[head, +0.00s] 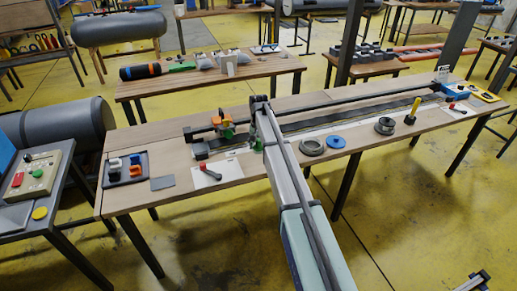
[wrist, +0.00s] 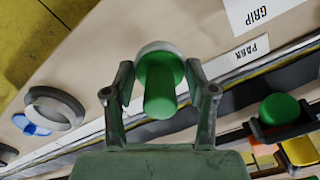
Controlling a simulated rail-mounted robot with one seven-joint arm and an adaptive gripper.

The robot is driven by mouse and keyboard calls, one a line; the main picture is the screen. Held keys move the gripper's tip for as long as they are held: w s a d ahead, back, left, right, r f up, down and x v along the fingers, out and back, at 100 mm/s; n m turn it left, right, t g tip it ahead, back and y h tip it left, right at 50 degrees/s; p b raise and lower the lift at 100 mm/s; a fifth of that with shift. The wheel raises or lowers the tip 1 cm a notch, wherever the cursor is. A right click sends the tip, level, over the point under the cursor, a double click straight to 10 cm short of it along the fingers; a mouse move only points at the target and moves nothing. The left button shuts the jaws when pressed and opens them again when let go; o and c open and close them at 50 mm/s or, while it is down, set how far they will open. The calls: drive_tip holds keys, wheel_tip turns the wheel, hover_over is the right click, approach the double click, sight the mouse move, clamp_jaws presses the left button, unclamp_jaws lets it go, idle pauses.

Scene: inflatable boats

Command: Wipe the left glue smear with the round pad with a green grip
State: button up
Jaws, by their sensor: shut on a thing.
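My gripper (wrist: 159,92) is shut on the green grip (wrist: 160,88) of the round pad. The pad's pale round rim (wrist: 158,48) shows behind the grip in the wrist view. In the head view my arm reaches over the long workbench, and a bit of green (head: 258,144) shows at its end. The dark seam strip (head: 330,119) runs along the bench; in the wrist view it lies beyond my fingers (wrist: 232,101). I cannot make out the left glue smear in either view. I cannot tell whether the pad touches the bench.
A grey ring (head: 311,147) and a blue round piece (head: 335,142) lie right of my arm. A yellow-handled tool (head: 413,111) stands farther right. An orange and green device (head: 224,127) and a black tray (head: 126,168) are on the left. A long dark rail (head: 340,97) runs behind the strip.

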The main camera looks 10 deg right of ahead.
drive_tip(key=shift+r+p, duration=0.3)
drive_tip(key=shift+r, duration=0.75)
